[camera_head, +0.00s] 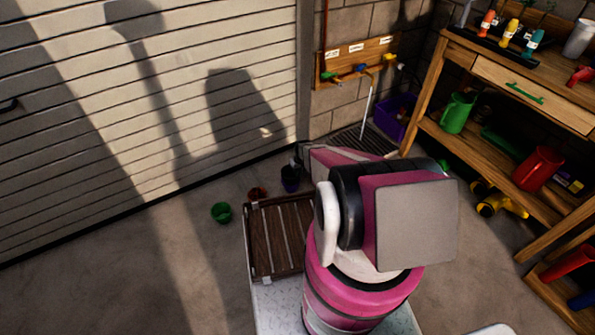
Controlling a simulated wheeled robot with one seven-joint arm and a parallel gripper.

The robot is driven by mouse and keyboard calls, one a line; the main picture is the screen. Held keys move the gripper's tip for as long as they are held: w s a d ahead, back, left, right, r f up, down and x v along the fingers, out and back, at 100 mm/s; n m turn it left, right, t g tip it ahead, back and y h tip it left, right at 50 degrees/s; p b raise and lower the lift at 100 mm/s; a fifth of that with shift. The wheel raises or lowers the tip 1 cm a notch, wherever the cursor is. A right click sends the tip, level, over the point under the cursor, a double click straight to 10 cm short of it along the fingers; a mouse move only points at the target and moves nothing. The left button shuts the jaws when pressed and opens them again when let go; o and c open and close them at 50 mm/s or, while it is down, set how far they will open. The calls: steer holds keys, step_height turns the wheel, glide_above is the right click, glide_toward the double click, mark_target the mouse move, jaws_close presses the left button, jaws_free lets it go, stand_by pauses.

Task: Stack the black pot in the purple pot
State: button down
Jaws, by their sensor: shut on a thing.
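The purple pot (290,180) stands on the floor near the foot of the garage door, just past the brown slatted board. A small dark shape, which I take for the black pot (298,161), shows just above and right of the purple pot, at the left end of my pink arm. My gripper (304,153) is there, shut on it, mostly hidden by my own arm. The shape overlaps the purple pot's upper edge in the picture; I cannot tell whether it is inside it or above it.
A green pot (221,212) and a small reddish-brown pot (257,193) stand on the floor to the left. The shuttered door (150,110) closes off the left. A wooden shelf unit (530,75) with watering cans stands right. A purple crate (395,117) sits at the back.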

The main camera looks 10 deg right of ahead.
steer(key=shift+f, duration=1.8)
steer(key=shift+w+f, duration=0.15)
steer(key=shift+w, duration=0.05)
steer(key=c, duration=1.2)
jaws_free()
steer(key=shift+s+r, duration=0.2)
steer(key=shift+r, duration=5.35)
